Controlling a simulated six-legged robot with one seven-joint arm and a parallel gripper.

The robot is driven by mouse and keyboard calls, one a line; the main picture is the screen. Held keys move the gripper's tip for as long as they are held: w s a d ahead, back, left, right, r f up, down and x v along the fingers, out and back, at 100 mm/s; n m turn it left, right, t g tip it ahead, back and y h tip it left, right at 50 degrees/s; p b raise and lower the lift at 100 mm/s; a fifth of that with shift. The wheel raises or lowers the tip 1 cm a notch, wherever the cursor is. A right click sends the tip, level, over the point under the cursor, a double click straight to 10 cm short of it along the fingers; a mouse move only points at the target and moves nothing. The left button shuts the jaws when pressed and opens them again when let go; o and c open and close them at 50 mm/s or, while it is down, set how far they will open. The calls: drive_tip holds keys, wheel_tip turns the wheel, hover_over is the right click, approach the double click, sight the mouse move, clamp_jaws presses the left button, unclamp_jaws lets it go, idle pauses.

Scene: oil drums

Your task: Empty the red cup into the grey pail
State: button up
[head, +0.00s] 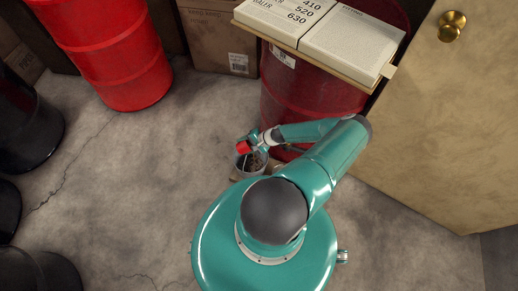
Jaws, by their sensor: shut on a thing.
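The red cup (243,147) is in my gripper (250,142), which is shut on it. The cup is held above the far-left rim of the grey pail and looks tilted, though it is small in the view. The grey pail (264,170) stands just beyond my round body, partly hidden by my arm and gripper. Some dark and brownish bits show inside the pail. The cup's inside cannot be seen.
A dark red drum (290,110) with an open book (350,45) on top stands behind my arm. A bright red drum (115,55), cardboard box (218,40) and black drums (25,125) stand left. A door (450,120) is right. Floor (120,190) at left is clear.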

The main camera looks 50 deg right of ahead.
drive_tip(key=shift+s+d+r+m+t+y+b, duration=0.15)
drive_tip(key=shift+r+m+t+y+b, duration=0.15)
drive_tip(key=shift+t+y+b, duration=0.35)
idle(1.2)
drive_tip(key=shift+t+y, duration=0.65)
drive_tip(key=shift+t, duration=0.2)
drive_tip(key=shift+s+d+r, duration=0.2)
drive_tip(key=shift+d+r, duration=0.05)
drive_tip(key=shift+r, duration=0.55)
drive_tip(key=shift+s+d+r, duration=0.15)
drive_tip(key=shift+d+r, duration=0.05)
drive_tip(key=shift+r, duration=0.65)
drive_tip(key=shift+s+d+r, duration=0.2)
drive_tip(key=shift+d+r, duration=0.05)
drive_tip(key=shift+r, duration=0.65)
drive_tip(key=shift+s+d+r+m+t+y, duration=0.15)
drive_tip(key=shift+r+m+t+y, duration=0.3)
drive_tip(key=shift+r+t, duration=0.35)
drive_tip(key=f+g, duration=0.1)
drive_tip(key=f, duration=0.1)
drive_tip(key=w+a+f+g+h, duration=0.1)
drive_tip(key=f, duration=0.1)
drive_tip(key=a+f+n+h, duration=0.1)
drive_tip(key=f, duration=0.2)
drive_tip(key=shift+w+g, duration=0.35)
drive_tip(key=shift+g, duration=0.05)
drive_tip(key=shift+d+r+g+h, duration=0.1)
drive_tip(key=shift+g+h, duration=0.15)
drive_tip(key=shift+g, duration=0.05)
